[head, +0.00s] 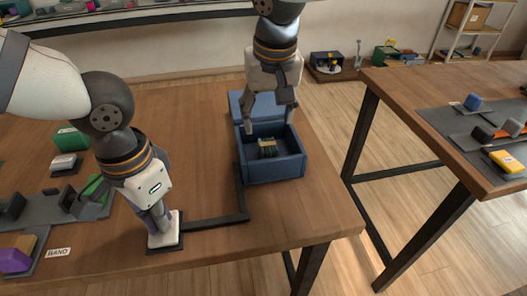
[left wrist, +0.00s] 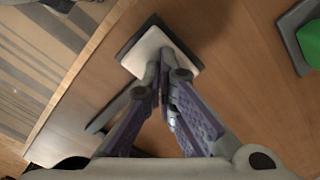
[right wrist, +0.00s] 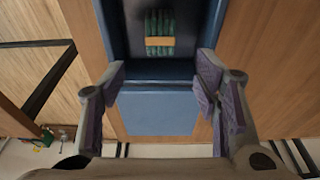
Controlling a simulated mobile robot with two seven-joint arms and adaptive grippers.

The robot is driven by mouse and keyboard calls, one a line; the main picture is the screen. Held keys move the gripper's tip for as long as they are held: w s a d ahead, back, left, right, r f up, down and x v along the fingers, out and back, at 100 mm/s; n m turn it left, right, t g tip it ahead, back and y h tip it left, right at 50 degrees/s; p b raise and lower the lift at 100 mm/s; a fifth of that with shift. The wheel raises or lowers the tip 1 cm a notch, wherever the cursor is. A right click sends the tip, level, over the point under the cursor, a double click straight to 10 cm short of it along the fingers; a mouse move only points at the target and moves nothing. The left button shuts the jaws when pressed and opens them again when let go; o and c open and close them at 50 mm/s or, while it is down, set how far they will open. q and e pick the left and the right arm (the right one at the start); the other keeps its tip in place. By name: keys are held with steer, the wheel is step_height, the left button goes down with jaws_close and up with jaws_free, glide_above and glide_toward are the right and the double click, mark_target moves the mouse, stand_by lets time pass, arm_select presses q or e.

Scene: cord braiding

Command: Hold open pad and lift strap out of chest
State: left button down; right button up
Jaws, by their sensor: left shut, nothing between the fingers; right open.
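The white pad (head: 173,236) on its dark base lies near the front edge of the table. My left gripper (head: 163,232) is shut with its fingertips on the pad's top; the pad also shows in the left wrist view (left wrist: 148,50). The blue chest (head: 284,170) stands open, its lid (head: 262,105) tilted back. Inside lies the strap (head: 267,148), a green bundle with a tan band, also in the right wrist view (right wrist: 160,36). My right gripper (head: 270,128) is open above the chest, its fingers wide apart and empty. The strap lies apart from the fingers.
A dark bar (head: 241,190) runs from the pad to the chest. Left are a green block (head: 70,138), a grey tray, a purple block (head: 16,261) and a BAND label (head: 58,253). A second table (head: 430,95) stands right across a gap. The table between pad and chest is mostly clear.

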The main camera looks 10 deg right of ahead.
mark_target(268, 145)
steer(key=shift+s+x, duration=0.3)
steer(key=shift+x, duration=1)
steer(key=shift+s+x, duration=0.3)
steer(key=shift+x, duration=0.95)
steer(key=shift+s+x, duration=0.25)
steer(key=shift+x, duration=1.05)
steer(key=shift+f, duration=0.2)
steer(key=c, duration=1.1)
steer(key=shift+c, duration=0.2)
steer(key=v, duration=0.3)
steer(key=w+v, duration=0.1)
steer(key=v, duration=0.2)
steer(key=w+v, duration=0.1)
steer(key=v, duration=0.2)
steer(key=shift+r, duration=0.35)
